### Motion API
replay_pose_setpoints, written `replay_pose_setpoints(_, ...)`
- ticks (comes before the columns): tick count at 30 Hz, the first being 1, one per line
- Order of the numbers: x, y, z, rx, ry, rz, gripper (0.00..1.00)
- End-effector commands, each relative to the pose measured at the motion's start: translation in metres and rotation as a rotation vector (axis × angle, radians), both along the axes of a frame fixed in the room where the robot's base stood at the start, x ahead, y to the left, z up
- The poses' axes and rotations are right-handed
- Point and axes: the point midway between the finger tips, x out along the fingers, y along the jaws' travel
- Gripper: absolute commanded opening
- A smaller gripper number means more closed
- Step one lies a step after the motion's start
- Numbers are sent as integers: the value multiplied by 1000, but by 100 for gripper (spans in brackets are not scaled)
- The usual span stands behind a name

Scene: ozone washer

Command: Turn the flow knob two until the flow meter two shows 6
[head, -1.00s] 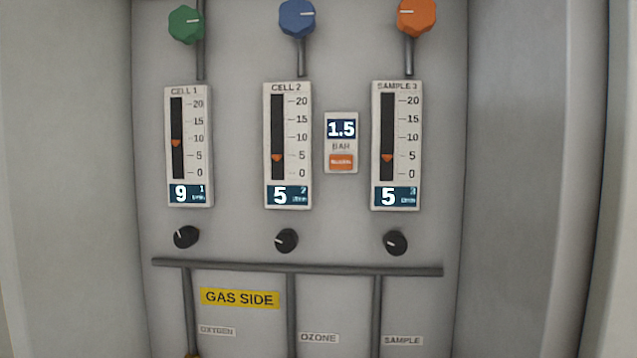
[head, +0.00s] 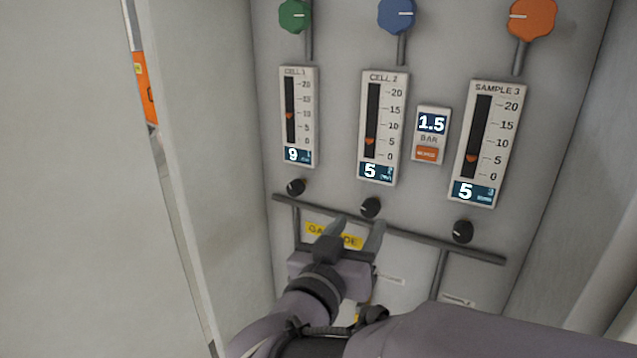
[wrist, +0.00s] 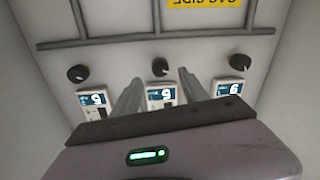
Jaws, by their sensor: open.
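Flow meter two (head: 385,127), labelled CELL 2, reads 5 on its display, and its orange marker sits near 5. Flow knob two (head: 370,207) is the small black knob below that meter. Its pale pointer line faces left. My gripper (head: 358,226) is open and empty, just below and in front of this knob in the head view. In the wrist view, which looks upside down, knob two (wrist: 160,67) appears between and beyond the fingertips (wrist: 160,82). I see no finger touching it.
Meters one (head: 299,117) and three (head: 487,145) read 9 and 5. Their black knobs (head: 296,187) and (head: 462,231) flank knob two. A dark horizontal pipe (head: 430,238) runs below the knobs. A cabinet wall (head: 200,160) stands left.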

Motion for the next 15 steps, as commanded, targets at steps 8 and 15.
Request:
replay_pose_setpoints(8,48,-29,1,1,0,-2,52)
replay_pose_setpoints(15,58,-35,0,1,0,1,52)
